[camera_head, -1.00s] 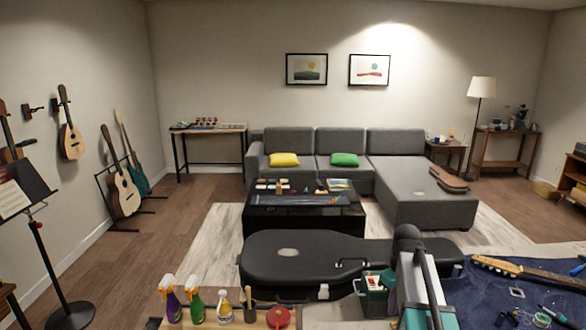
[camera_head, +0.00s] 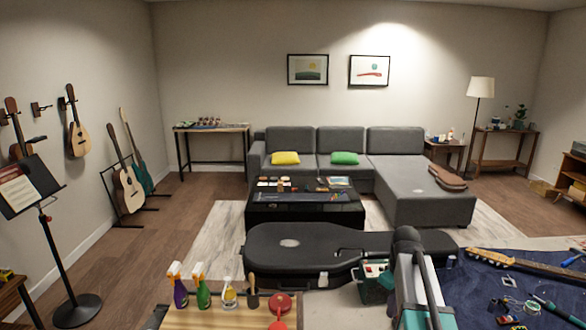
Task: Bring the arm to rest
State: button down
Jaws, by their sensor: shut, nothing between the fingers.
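My arm (camera_head: 412,285) rises at the bottom edge, right of the middle, as a pale grey link with a dark rounded joint at its top and a teal band low down. My gripper is not in the picture, so its fingers cannot be seen. The arm stands in front of a green box (camera_head: 374,280) and a black guitar case (camera_head: 305,245), and hides part of both.
A workbench with spray bottles (camera_head: 202,290) and a red round item (camera_head: 279,302) is at the bottom. A blue mat (camera_head: 470,300) with a guitar neck (camera_head: 520,265) and small tools lies right. A music stand (camera_head: 45,215) stands left. Wooden floor (camera_head: 180,225) is clear at left.

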jog(key=s+a+f+g+b, duration=0.1)
jog(key=s+a+f+b, duration=0.3)
jog(key=f, duration=0.6)
jog(key=s+a+f+g+p, duration=0.1)
jog(key=s+a+f+g, duration=0.1)
jog(key=s+f, duration=0.55)
jog(key=s+a+f+g+b, duration=0.1)
jog(key=s+a+f+b, duration=0.15)
jog(key=f, duration=0.95)
jog(key=s+a+f+m+g+b, duration=0.1)
jog(key=s+a+f+m, duration=0.1)
jog(key=s+f, duration=0.7)
jog(key=s+a+f+m+b, duration=0.2)
jog(key=s+f+m, duration=0.2)
jog(key=s+f, duration=0.6)
jog(key=s, duration=0.5)
jog(key=shift+s+a+f+g, duration=0.25)
jog(key=shift+a+g, duration=0.1)
jog(key=shift+g, duration=0.05)
